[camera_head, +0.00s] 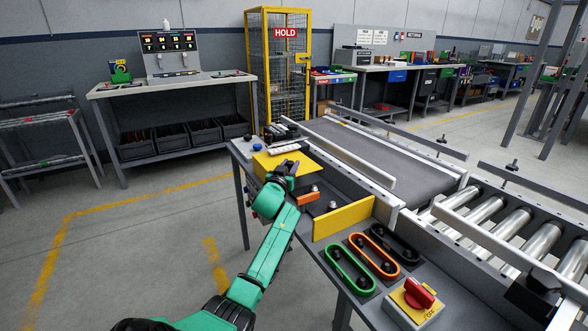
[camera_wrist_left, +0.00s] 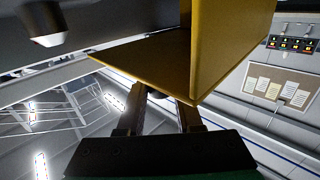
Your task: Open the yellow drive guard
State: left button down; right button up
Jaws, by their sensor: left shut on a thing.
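The yellow drive guard (camera_head: 270,160) shows as a yellow panel at the left end of the conveyor's side bench. My left gripper (camera_head: 289,168) is at this panel and covers part of it. In the left wrist view the guard (camera_wrist_left: 225,50) fills the upper middle as two yellow faces meeting at an edge. The fingers of my left gripper (camera_wrist_left: 170,100) reach up to its lower edge and are shut on it; their tips are partly hidden. A second yellow panel (camera_head: 343,218) stands upright to the right, with a dark bay between. My right gripper is not in view.
An orange piece (camera_head: 307,198) and silver knobs lie between the yellow panels. Green, orange and black oval loops (camera_head: 348,269) lie nearer, beside a red rotary switch (camera_head: 418,293). The belt (camera_head: 385,145) and rollers are to the right. Floor left of the bench is clear.

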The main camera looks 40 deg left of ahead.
pick_arm(q)
jog(key=shift+a+f, duration=0.1)
jog(key=shift+a, duration=0.2)
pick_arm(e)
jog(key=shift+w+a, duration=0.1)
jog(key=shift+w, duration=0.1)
pick_arm(q)
jog(key=c, duration=0.6)
grip_release()
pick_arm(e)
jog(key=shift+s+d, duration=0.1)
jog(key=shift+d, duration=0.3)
